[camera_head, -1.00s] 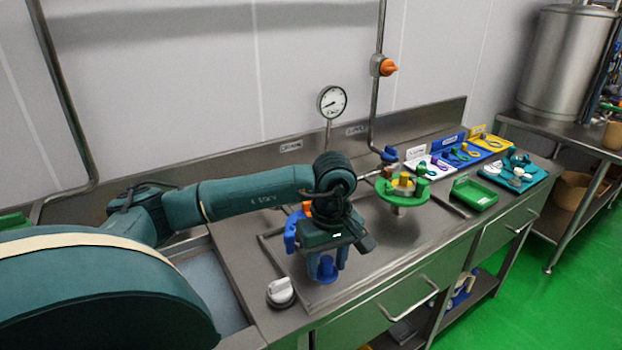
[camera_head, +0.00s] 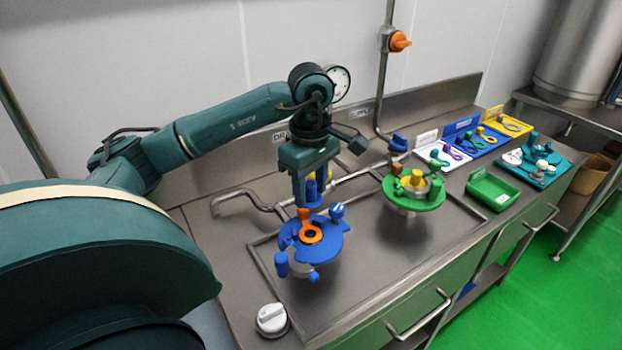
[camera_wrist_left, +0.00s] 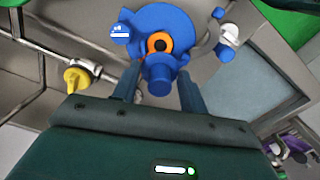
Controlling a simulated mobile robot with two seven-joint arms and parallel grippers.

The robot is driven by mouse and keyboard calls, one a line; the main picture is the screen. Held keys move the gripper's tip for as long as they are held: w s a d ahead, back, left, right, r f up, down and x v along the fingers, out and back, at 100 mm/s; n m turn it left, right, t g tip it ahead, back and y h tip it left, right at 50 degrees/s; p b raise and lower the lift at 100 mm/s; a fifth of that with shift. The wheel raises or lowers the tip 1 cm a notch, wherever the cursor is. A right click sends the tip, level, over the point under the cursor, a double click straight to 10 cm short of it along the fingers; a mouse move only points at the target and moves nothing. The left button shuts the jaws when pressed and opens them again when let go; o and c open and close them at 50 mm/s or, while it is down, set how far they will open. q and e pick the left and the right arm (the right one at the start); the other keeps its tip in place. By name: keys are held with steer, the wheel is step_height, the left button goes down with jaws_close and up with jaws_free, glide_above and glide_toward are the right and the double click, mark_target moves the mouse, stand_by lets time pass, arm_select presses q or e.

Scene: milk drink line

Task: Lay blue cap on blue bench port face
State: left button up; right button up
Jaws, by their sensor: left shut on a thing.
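The blue cap (camera_head: 312,190) is held between the fingers of my left gripper (camera_head: 313,201). In the left wrist view, the cap's round blue knob (camera_wrist_left: 157,77) shows between the two fingers (camera_wrist_left: 157,92). The blue bench port (camera_head: 328,246) is a blue disc with an orange ring around a dark opening. In the head view, the gripper and cap are at the far side of the port. In the left wrist view, the port (camera_wrist_left: 172,18) lies beyond the cap, its orange ring showing past it. The cap's underside is hidden. My right gripper is not in view.
A green port (camera_head: 427,200) stands to the right, with a green tray (camera_head: 492,193) and coloured tool trays beyond. A steel pipe (camera_head: 235,199) and a gauge (camera_head: 341,84) are behind. Bare steel lies right of the blue port.

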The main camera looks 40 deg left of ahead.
arm_select(q)
steer(key=shift+s+f+b, duration=0.1)
steer(key=shift+f+b, duration=0.4)
steer(key=shift+f, duration=0.35)
step_height(320, 180, down, 4)
steer(key=b, duration=0.3)
steer(key=shift+f, duration=0.15)
step_height(320, 180, down, 2)
steer(key=shift+b, duration=0.8)
steer(key=shift+f+b, duration=0.3)
steer(key=shift+f, duration=0.05)
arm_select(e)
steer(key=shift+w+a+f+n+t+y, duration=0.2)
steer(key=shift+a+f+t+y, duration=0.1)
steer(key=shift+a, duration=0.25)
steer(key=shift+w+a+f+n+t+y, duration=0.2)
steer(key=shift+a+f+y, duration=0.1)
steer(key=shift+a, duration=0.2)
